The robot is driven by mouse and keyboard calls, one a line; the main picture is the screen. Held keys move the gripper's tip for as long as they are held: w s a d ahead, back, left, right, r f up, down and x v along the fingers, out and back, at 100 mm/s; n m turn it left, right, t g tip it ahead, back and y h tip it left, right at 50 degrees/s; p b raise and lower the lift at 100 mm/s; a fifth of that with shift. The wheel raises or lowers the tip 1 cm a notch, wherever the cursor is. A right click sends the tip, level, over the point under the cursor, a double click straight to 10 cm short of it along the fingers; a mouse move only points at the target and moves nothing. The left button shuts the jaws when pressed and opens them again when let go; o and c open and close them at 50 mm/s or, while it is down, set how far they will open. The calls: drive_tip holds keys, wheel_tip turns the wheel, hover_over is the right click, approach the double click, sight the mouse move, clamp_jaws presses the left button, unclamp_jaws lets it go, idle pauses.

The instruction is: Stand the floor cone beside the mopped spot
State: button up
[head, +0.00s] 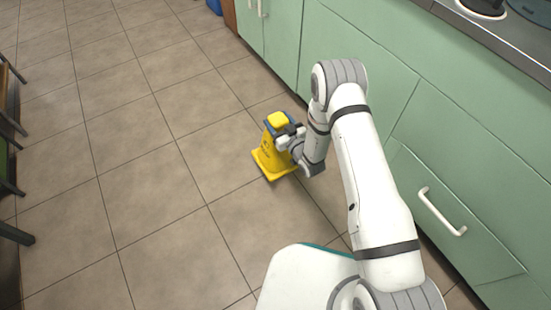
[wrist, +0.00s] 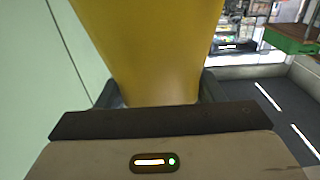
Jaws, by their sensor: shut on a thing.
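The yellow floor cone (head: 270,160) stands upright on the tiled floor near the green cabinets in the head view, or is held just at floor level; I cannot tell whether its base touches. My gripper (head: 289,137) is shut on its upper part from the right side. In the wrist view the cone's yellow body (wrist: 150,50) fills the upper middle between the two fingers (wrist: 155,98). The part of the cone behind my gripper is hidden. I cannot make out a mopped spot on the floor.
Green cabinets (head: 360,55) with white handles (head: 441,212) line the right side, close to my arm. Dark chair or stool legs (head: 12,185) stand at the left edge. A blue object (head: 214,6) is at the top. The tiled floor (head: 140,150) between is clear.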

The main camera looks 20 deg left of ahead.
wheel_tip(320, 180, down, 9)
drive_tip(key=b, duration=0.4)
drive_tip(key=shift+s+a+f, duration=0.15)
drive_tip(key=shift+a, duration=0.15)
drive_tip(key=shift+f, duration=0.15)
drive_tip(key=o, duration=1.6)
drive_tip(key=shift+o, duration=0.2)
drive_tip(key=p+v, duration=0.5)
drive_tip(key=v, duration=0.7)
